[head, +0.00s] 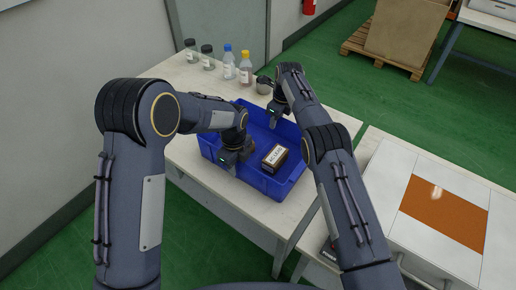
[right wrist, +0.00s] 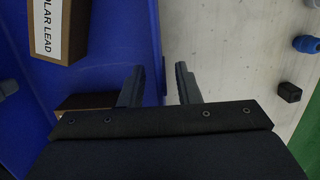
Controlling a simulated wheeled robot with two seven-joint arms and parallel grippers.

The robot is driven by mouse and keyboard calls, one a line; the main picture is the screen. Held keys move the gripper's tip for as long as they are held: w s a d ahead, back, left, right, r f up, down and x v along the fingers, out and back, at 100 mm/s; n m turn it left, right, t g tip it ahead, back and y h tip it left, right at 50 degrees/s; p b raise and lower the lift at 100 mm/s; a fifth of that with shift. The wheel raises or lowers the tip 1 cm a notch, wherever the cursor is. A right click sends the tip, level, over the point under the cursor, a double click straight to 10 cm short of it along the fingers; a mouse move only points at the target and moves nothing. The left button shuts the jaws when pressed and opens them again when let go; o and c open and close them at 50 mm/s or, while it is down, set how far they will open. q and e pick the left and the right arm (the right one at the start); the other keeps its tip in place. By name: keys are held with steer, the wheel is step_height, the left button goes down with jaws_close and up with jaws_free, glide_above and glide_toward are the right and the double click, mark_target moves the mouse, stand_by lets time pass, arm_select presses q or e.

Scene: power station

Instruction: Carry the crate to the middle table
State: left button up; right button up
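The blue crate (head: 262,183) sits on the pale table (head: 180,91). Inside it is a brown box with a white label (head: 275,156); the label in the right wrist view (right wrist: 48,25) reads "...LAR LEAD". My left gripper (head: 229,160) is at the crate's near left wall; its finger gap is too small to tell. My right gripper (head: 277,118) is at the far wall. In the right wrist view its fingers (right wrist: 159,86) are apart, with the crate's wall edge (right wrist: 155,50) between them, nearer the left finger.
A second table to the right bears a white panelled unit with an orange area (head: 445,212). Green floor and a pallet with a carton (head: 405,30) lie beyond.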

arm_select(q)
steer(key=shift+f, duration=0.55)
arm_select(e)
steer(key=shift+f, duration=0.55)
arm_select(q)
jaws_close()
arm_select(e)
jaws_close()
arm_select(q)
steer(key=shift+r, duration=0.1)
arm_select(e)
steer(key=shift+a+r, duration=0.1)
steer(key=shift+r, duration=0.05)
